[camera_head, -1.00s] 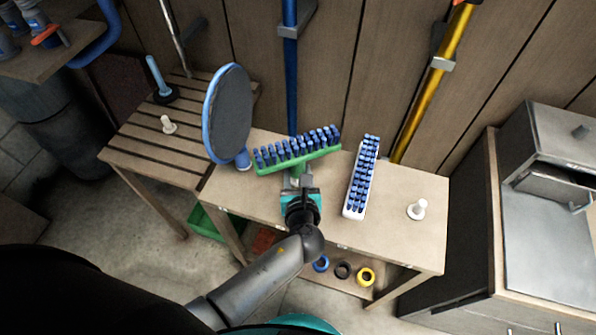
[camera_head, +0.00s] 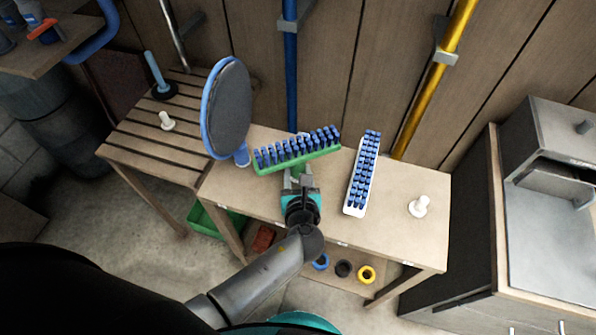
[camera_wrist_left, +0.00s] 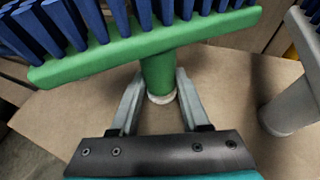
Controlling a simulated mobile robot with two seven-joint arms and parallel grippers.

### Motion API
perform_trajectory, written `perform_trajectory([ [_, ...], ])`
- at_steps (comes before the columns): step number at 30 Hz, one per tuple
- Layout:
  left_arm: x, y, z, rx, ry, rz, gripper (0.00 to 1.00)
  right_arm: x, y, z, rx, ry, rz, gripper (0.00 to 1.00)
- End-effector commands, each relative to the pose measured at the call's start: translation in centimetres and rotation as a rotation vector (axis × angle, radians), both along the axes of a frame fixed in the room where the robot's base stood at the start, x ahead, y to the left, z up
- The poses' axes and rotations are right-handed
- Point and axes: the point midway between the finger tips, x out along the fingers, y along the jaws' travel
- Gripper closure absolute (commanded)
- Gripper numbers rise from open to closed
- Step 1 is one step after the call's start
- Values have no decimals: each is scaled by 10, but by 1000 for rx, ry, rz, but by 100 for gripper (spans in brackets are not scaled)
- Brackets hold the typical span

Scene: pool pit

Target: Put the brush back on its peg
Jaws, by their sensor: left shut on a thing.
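The green brush (camera_head: 298,161) with blue bristles is upright over the table, its bristles facing up. In the left wrist view the brush (camera_wrist_left: 150,48) has a short green stem below its bar, with a white round end at the bottom. My left gripper (camera_head: 299,178) comes from the front, with its fingers on both sides of that stem, shut on it. It also shows in the left wrist view (camera_wrist_left: 161,88). Whether the stem end touches anything below is hard to tell. A bare white peg (camera_head: 418,207) stands at the table's right. My right gripper is not in view.
A white brush (camera_head: 362,173) with blue bristles stands just right of the green one. A blue-rimmed dark disc (camera_head: 228,108) stands close on the left. Another white peg (camera_head: 167,122) is on the slatted table. The front right tabletop (camera_head: 390,240) is clear.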

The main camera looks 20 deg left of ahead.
Motion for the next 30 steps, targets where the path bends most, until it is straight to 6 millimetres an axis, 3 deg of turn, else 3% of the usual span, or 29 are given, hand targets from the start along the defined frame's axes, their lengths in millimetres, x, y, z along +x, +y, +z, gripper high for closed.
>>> perform_trajectory([
  [29, 0, 0, -7, 1, -2, 0, 100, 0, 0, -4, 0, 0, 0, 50],
  [30, 0, 0, -7, 1, -2, 0, 53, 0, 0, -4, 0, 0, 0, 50],
])
